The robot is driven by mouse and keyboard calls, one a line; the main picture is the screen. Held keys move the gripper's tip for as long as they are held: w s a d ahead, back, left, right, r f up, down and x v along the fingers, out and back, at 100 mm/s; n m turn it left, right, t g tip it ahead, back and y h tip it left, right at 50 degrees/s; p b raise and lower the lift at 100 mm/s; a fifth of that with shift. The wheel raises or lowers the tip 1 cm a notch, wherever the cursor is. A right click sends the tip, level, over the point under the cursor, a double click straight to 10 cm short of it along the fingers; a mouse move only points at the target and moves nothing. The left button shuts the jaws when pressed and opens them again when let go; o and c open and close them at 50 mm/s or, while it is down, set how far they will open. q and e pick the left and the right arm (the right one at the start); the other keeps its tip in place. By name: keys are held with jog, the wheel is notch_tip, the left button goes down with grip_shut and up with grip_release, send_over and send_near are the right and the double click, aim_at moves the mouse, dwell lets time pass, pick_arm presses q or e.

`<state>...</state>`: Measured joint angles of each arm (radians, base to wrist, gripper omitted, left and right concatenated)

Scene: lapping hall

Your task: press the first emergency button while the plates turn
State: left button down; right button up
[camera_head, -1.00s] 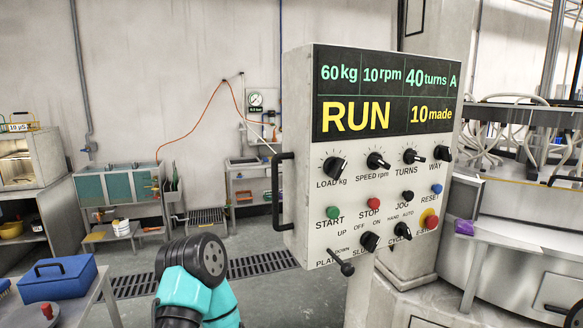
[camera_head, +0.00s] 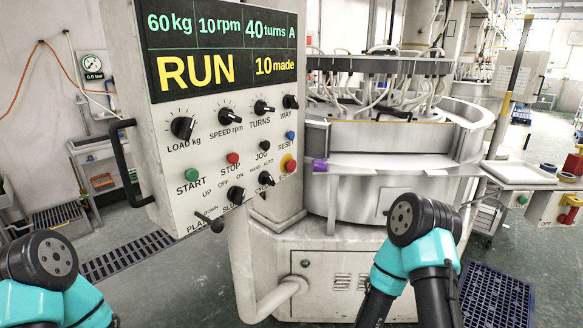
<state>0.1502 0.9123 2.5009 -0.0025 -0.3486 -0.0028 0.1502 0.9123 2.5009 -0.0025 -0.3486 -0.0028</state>
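The control panel (camera_head: 215,205) hangs at the left centre, its display (camera_head: 225,50) reading RUN, 60 kg, 10 rpm, 40 turns and 10 made. A red emergency button on a yellow base (camera_head: 289,163) sits at the panel's lower right. Another red and yellow button (camera_head: 571,200) is on a box at the far right. The lapping machine (camera_head: 390,190) stands right of the panel; whether its plates turn cannot be told. Teal and black links of both my arms show at the bottom, apart from the panel. Neither gripper is in view.
A black handle (camera_head: 127,165) sticks out at the panel's left side, and a lever (camera_head: 212,222) from its bottom. A purple object (camera_head: 320,165) lies on a ledge beside the panel. A pale tray (camera_head: 518,172) stands at right. Floor grates (camera_head: 495,297) lie at lower right.

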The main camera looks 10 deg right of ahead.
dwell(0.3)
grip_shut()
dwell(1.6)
